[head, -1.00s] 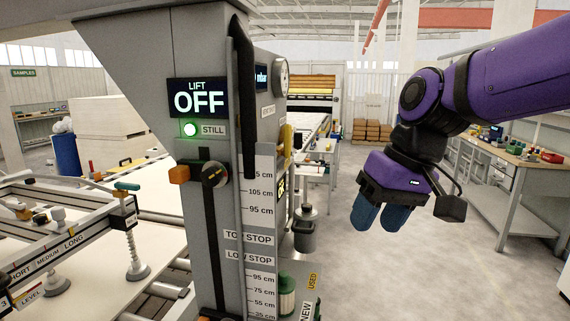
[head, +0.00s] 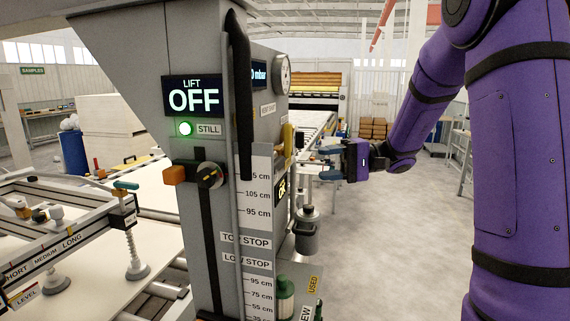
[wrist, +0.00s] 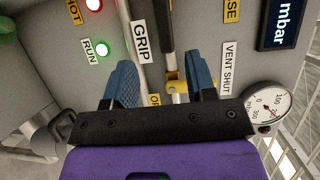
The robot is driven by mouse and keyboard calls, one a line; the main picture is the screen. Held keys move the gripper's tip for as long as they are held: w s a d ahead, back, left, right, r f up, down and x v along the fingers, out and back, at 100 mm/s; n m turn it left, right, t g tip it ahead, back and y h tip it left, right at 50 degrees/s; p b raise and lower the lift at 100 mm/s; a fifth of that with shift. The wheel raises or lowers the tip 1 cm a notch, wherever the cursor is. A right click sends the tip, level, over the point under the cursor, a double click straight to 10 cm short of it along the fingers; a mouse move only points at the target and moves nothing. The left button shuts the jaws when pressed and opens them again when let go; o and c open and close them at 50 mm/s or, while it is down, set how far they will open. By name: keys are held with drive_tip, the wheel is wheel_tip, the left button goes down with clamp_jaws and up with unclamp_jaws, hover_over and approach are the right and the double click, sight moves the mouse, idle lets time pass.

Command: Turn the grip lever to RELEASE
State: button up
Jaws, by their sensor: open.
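The side panel of the grey lift column carries a GRIP label (wrist: 140,42) and a partly cut-off label ending in "ASE" (wrist: 232,10) in the wrist view. A yellow fitting (wrist: 177,85) with a dark and silver bar stands between my fingers in that view; I cannot tell for sure that it is the grip lever. A yellow upright handle (head: 287,140) shows on the column's side in the head view. My gripper (head: 322,162) is open beside that side panel, fingers (wrist: 160,65) spread and pointing at it. Its black body hides the lower panel; contact is not clear.
A VENT SHUT label (wrist: 229,66), a round gauge (wrist: 268,108) and a green RUN lamp (wrist: 103,51) sit around the fingers. A hanging canister (head: 306,232) is below my gripper. The lift display (head: 194,97) reads OFF. Open floor lies to the right.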

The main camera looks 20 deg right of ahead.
sight(283, 163)
drive_tip(key=shift+t+y, duration=0.3)
drive_tip(key=x, duration=0.3)
drive_tip(key=w+x, duration=0.1)
drive_tip(key=x, duration=0.6)
drive_tip(key=shift+w+d+f, duration=0.15)
drive_tip(key=shift+w+d, duration=0.1)
drive_tip(key=shift+w, duration=0.15)
clamp_jaws()
